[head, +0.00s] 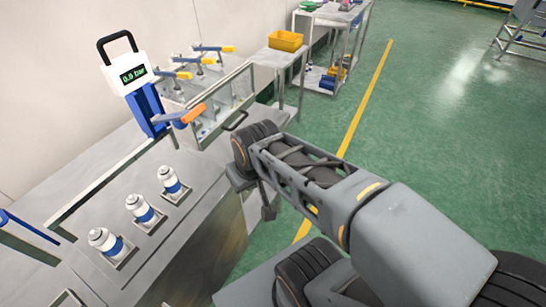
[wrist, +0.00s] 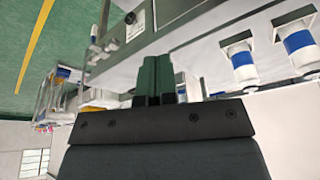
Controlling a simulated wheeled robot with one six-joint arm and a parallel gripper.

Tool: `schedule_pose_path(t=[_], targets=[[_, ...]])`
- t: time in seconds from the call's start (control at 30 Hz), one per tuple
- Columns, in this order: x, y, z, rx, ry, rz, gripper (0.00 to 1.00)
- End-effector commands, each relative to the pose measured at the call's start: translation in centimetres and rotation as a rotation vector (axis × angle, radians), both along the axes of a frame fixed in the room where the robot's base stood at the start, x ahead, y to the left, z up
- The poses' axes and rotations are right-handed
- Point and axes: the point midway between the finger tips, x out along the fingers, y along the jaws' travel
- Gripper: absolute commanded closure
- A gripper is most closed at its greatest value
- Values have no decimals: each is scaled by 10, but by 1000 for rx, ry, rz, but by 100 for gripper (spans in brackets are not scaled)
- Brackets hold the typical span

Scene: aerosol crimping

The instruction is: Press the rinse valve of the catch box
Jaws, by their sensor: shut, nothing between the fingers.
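The steel box (head: 237,96) that looks like the catch box stands at the back of the bench, with a dark handle on its front. Several lever valves with yellow-orange handles (head: 183,75) stand along its rear side. A larger orange-handled lever (head: 194,114) is at its near left corner. I cannot tell for sure which one is the rinse valve. My gripper (wrist: 159,78) is shut and empty in the wrist view, its dark green fingers side by side. In the head view my gripper (head: 268,211) hangs past the bench's right edge, partly hidden by my wrist, apart from the valves.
Several white cans with blue bands (head: 138,208) stand in holders on the steel bench (head: 185,240). A blue-and-white gauge (head: 133,74) reads about 0.0 bar. A yellow bin (head: 286,40) is on a side table behind. The green floor to the right is mostly clear.

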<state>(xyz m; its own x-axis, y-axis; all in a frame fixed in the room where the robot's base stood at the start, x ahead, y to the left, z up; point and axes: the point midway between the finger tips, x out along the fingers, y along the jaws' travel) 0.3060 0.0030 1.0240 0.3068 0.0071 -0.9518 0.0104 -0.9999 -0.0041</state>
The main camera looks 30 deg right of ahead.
Motion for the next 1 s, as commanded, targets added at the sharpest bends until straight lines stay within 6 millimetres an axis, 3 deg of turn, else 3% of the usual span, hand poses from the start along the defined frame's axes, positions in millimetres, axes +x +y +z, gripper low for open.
schedule_pose_path(t=[0.37,0.47,0.57,0.8,1.0], targets=[[0,0,0,-1,-1,0,100],[9,-6,-9,-15,-8,4,100],[29,-24,-29,-52,-32,20,100],[86,-95,-112,-213,-124,129,100],[102,-146,-174,-328,-183,223,100]])
